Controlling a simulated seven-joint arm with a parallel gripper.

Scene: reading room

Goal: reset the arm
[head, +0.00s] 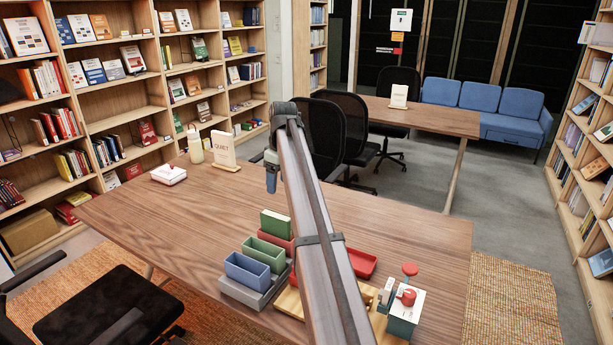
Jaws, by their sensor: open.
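My arm reaches up and away from the bottom middle of the head view, over the wooden table (150,215). My gripper (271,186) hangs below the arm's far end, above the far half of the table. It is open, with nothing seen in it. The fingers are small here and partly beside the arm link. The arm hides a strip of the table and part of the things behind it.
Near the arm's left stand a blue box (246,268), a green box (264,253) and a grey tray (236,292). A red tray (361,262) and a white-and-teal box (405,313) are right. A QUIET sign (224,151) stands at the back. The left tabletop is mostly clear.

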